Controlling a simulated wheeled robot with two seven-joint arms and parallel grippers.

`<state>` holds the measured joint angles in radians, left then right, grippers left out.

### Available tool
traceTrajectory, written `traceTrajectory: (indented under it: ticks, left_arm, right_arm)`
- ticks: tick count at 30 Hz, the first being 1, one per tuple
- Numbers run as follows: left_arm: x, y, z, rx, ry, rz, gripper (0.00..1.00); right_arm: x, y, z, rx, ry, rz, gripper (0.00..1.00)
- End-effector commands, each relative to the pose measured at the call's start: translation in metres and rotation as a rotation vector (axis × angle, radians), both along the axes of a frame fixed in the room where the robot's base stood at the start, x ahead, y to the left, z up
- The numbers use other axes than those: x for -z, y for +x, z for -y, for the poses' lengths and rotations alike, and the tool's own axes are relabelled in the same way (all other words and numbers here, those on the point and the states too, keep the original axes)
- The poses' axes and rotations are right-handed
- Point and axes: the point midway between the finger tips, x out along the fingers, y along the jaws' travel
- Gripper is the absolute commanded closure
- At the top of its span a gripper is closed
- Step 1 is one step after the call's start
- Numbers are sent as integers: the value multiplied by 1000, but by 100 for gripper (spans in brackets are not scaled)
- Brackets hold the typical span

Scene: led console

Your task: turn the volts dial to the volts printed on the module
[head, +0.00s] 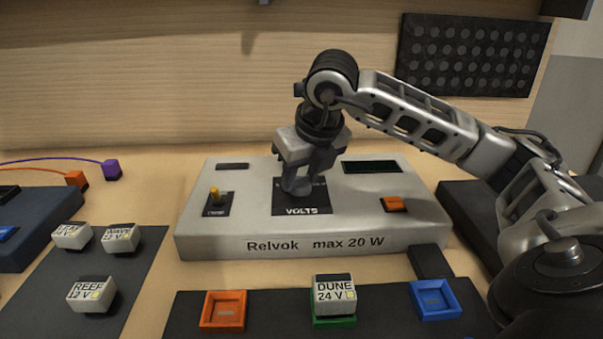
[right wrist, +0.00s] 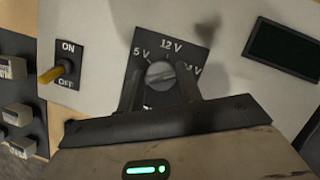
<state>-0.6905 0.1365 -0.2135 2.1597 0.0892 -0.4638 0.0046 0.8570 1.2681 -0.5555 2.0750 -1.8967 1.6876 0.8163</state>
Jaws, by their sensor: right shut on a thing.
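The volts dial (right wrist: 160,75) sits on the black VOLTS plate (head: 302,208) of the grey Relvok console (head: 220,240). My right gripper (head: 297,185) points down and is shut on the dial, one finger on each side in the right wrist view (right wrist: 160,90). The plate reads 5 V at left and 12 V at the top; the mark at right is partly hidden by a finger. I cannot tell clearly which mark the dial points to. The module printed DUNE 24 V (head: 335,292) sits on the green socket (head: 334,322). My left gripper is not in view.
An ON/OFF switch with a yellow lever (head: 214,195) is left of the dial. An orange button (head: 394,204) and a dark display (head: 370,167) are to its right. Orange (head: 223,326) and blue (head: 455,304) sockets look empty. Other modules, including REEF (head: 92,293), stand at left.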

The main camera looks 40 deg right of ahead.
Motion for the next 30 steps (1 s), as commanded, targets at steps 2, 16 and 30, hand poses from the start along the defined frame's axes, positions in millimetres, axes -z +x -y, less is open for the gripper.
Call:
traceTrajectory:
  ticks: [2,16,30]
  left_arm:
    - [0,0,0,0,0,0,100]
    - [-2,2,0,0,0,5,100]
    - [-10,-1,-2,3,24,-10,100]
  right_arm:
    - [0,0,0,2,1,1,54]
    - [-11,-3,-1,1,0,3,43]
    - [-112,-43,-8,-1,-1,7,43]
